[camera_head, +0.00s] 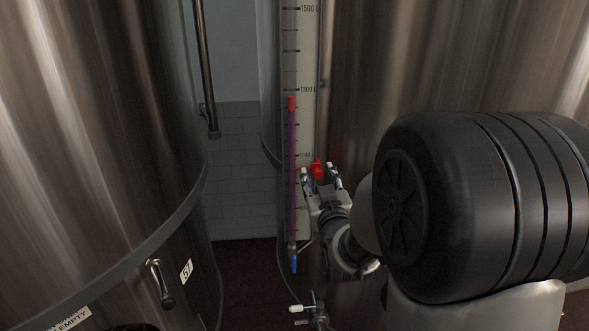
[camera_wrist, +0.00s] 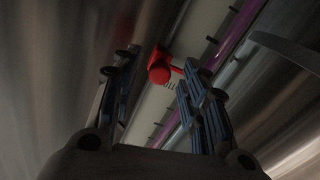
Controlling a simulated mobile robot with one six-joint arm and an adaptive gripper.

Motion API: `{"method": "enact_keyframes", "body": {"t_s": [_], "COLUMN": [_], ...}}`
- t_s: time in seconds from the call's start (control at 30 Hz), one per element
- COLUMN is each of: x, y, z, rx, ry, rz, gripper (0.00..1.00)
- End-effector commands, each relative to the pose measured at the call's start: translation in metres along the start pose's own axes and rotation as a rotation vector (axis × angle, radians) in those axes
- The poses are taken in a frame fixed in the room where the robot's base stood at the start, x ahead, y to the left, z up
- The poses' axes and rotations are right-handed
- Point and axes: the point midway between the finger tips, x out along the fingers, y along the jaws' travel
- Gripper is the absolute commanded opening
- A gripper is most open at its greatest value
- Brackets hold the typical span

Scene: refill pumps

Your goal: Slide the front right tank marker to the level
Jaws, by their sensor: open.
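The red tank marker (camera_head: 318,170) sits on the scale strip (camera_head: 305,125) of the right tank, near the 1100 L mark. A sight tube beside the strip shows purple liquid (camera_head: 292,180), with a red section (camera_head: 292,103) at its top, a little below the 1300 L mark. My gripper (camera_head: 320,174) is open, with its fingers on either side of the marker. In the wrist view the red marker (camera_wrist: 160,68) lies between the two spread fingers, nearer the middle; whether either finger touches it I cannot tell.
A large steel tank (camera_head: 90,120) with a handle (camera_head: 160,283) and a label stands at left. The right tank (camera_head: 420,60) curves behind my arm. A valve with a blue end (camera_head: 294,264) is below the tube. A tiled wall (camera_head: 238,170) shows in the gap.

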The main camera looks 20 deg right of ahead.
Motion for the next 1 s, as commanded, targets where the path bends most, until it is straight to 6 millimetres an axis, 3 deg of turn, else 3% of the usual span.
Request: {"method": "enact_keyframes", "body": {"t_s": [0.4, 1.0], "x": [0.0088, 0.0086], "y": [0.0000, 0.0001], "z": [0.0000, -0.0001], "rx": [0.000, 0.000], "ry": [-0.001, -0.001], "rz": [0.000, 0.000], "gripper": [0.41, 0.01]}}
